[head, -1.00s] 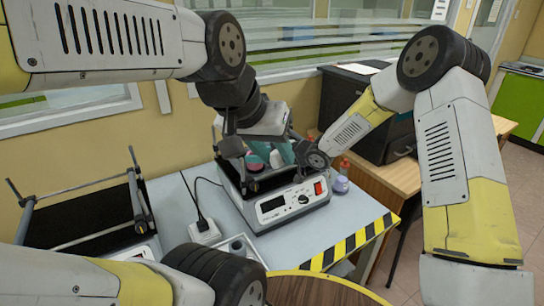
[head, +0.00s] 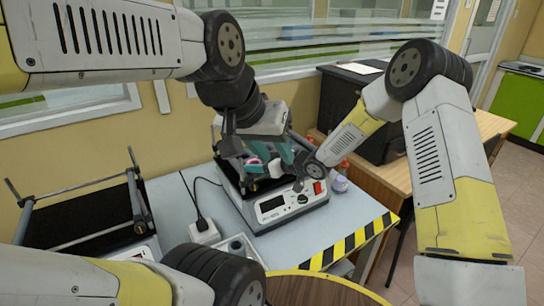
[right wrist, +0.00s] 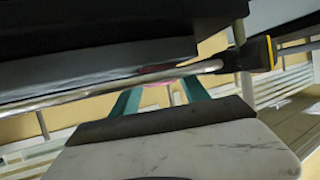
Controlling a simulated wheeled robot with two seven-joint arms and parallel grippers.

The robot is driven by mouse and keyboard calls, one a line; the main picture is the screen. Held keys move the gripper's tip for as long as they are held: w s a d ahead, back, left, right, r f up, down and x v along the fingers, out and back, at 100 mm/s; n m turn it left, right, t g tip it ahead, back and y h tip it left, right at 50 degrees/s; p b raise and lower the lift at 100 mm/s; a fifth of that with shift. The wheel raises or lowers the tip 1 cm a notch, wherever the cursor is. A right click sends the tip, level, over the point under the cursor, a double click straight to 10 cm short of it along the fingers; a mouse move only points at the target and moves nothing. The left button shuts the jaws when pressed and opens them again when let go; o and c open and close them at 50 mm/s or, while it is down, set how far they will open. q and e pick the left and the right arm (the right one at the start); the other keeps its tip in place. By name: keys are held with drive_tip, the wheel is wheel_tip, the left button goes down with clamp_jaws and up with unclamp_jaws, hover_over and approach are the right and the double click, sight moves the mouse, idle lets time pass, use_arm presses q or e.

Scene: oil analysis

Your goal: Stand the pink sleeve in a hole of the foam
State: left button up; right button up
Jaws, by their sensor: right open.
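A small pink thing (head: 253,160), likely the sleeve, shows in the head view among the grippers above the shaker. A pink patch (right wrist: 162,84) also shows between the fingers in the right wrist view; I cannot tell whether they touch it. My left gripper (head: 265,150) points down over the shaker; its fingers are partly hidden and its jaw state is unclear. My right gripper (right wrist: 160,95) is open, its two teal fingers apart beside a metal rod (right wrist: 120,88). In the head view it is largely hidden behind its wrist. I cannot make out the foam for certain.
The white shaker (head: 285,208) stands on a grey table (head: 350,215) with a striped edge. A black rack (head: 85,215) stands left.

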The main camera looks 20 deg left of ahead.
drive_tip(key=s+d+r+m+t+h, duration=0.1)
drive_tip(key=d+r+m+t+h, duration=0.15)
drive_tip(key=d+r, duration=0.6)
drive_tip(key=s+d+r+m+t+h, duration=0.15)
drive_tip(key=d+r+h, duration=0.25)
drive_tip(key=d, duration=1)
drive_tip(key=s+d+r+m+t+h, duration=0.1)
drive_tip(key=d+r+m+h, duration=0.2)
drive_tip(key=d+r, duration=0.55)
drive_tip(key=s+d+r+m+g+h, duration=0.15)
drive_tip(key=s+d+m, duration=0.25)
drive_tip(key=s+d, duration=0.7)
drive_tip(key=s+m+g, duration=0.1)
drive_tip(key=s+m, duration=0.1)
drive_tip(key=s, duration=1)
drive_tip(key=shift+r+m+g, duration=0.2)
drive_tip(key=shift+m+g, duration=0.1)
drive_tip(key=shift+g, duration=0.05)
drive_tip(key=shift+s, duration=0.1)
